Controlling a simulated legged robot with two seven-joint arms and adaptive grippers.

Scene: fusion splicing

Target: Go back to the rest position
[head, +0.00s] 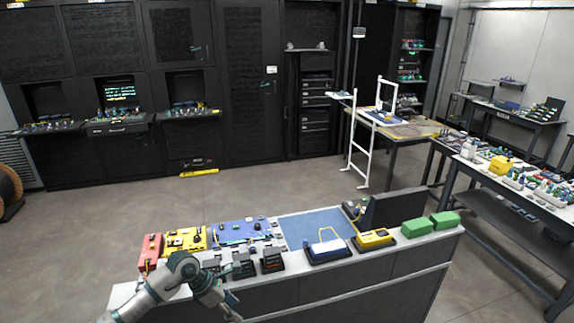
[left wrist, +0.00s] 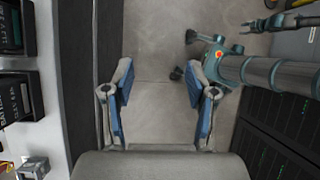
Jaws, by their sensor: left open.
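My left gripper (head: 232,302) is low in the head view, at the front edge of the workbench (head: 330,285), with my forearm coming in from the bottom left. In the left wrist view my left gripper (left wrist: 163,97) has its two blue-padded fingers spread wide. Nothing is between them, only grey floor below. The bench edge runs along the left of that view, so the gripper hangs beside the bench. My right gripper does not show in the head view.
On the bench are a red case (head: 150,250), a yellow tray (head: 186,240), a blue mat (head: 318,229), black boxes (head: 272,262), a yellow device (head: 374,238) and green blocks (head: 403,228). Black cabinets (head: 250,90) line the back. Open floor (head: 90,220) lies left of the bench.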

